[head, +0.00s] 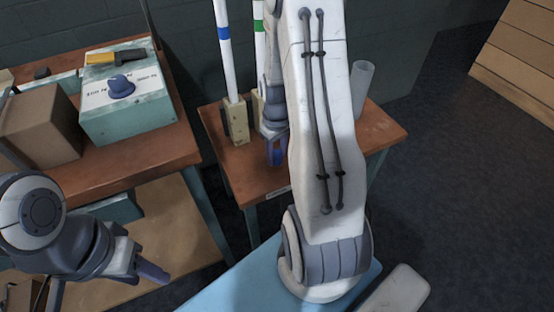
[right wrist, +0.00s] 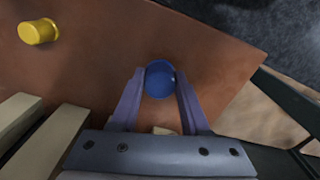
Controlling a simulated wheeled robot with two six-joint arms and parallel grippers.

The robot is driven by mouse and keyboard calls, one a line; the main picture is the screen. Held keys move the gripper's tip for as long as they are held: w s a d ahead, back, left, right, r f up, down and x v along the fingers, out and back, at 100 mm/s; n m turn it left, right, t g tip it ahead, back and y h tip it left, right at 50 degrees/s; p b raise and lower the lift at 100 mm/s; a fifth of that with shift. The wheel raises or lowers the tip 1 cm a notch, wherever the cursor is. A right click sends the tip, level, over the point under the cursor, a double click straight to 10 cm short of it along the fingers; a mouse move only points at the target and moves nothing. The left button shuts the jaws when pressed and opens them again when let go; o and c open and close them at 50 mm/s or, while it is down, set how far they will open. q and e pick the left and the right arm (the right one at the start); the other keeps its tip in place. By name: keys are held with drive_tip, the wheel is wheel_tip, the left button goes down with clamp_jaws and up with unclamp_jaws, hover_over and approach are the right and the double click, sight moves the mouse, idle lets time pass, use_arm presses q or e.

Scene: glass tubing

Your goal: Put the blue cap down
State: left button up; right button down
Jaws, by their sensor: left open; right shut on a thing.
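The blue cap (right wrist: 160,79) shows in the right wrist view as a round blue shape between the two fingers of my right gripper (right wrist: 160,90). The fingers are shut on its sides. In the head view my right gripper (head: 277,152) is low over the small wooden table (head: 375,128), partly behind my right arm, and the cap is hard to make out there. I cannot tell whether the cap touches the tabletop. My left gripper (head: 150,272) is open and empty at the lower left, away from the small table.
A yellow cap (right wrist: 38,31) stands on the tabletop. White tubes with a blue band (head: 223,33) and a green band (head: 258,25) stand upright in pale blocks (head: 236,122). A clear cylinder (head: 362,85) stands at the right. A control box (head: 130,105) is on the left bench.

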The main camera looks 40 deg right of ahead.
sight(277, 153)
drive_tip(key=shift+f, duration=1.05)
drive_tip(key=shift+f, duration=0.25)
drive_tip(key=shift+c, duration=1.9)
unclamp_jaws()
drive_tip(key=shift+r, duration=0.1)
drive_tip(key=shift+r, duration=0.1)
wheel_tip(277, 153, up, 12)
drive_tip(key=p, duration=0.3)
drive_tip(key=shift+s, duration=0.1)
